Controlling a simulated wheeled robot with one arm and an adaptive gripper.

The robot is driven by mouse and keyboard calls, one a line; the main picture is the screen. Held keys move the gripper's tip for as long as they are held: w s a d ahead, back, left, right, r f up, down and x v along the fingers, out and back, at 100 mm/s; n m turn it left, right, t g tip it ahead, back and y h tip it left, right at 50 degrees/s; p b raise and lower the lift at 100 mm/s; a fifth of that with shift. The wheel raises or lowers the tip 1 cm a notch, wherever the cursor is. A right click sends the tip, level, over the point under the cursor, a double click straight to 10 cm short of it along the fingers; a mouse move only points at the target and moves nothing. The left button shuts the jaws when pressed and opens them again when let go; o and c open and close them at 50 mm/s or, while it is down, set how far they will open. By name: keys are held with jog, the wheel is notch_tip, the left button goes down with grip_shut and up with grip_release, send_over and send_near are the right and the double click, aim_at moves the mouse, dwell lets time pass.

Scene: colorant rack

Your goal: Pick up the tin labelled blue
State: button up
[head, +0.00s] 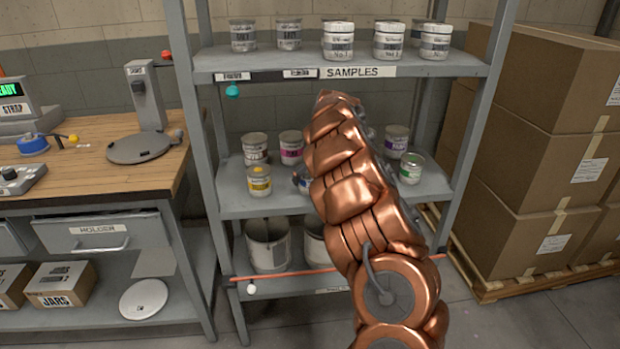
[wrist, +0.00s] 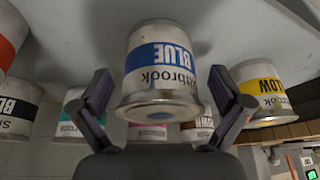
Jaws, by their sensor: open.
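The tin labelled blue (wrist: 162,68) is a silver can with a blue band, seen upside down in the wrist view. It stands on the grey shelf board (wrist: 225,20), which shows at the top of that view. My gripper (wrist: 160,92) is open, with one dark finger on each side of the tin's near end. Small gaps show between the fingers and the tin.
The yellow tin (head: 259,181) stands left of my arm and the green tin (head: 411,168) right of it, on the same middle shelf. The samples shelf (head: 430,68) is above; rack posts flank both sides.

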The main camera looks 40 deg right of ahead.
jog(key=shift+x, duration=0.9)
jog(key=shift+c, duration=0.4)
jog(key=c, duration=1.2)
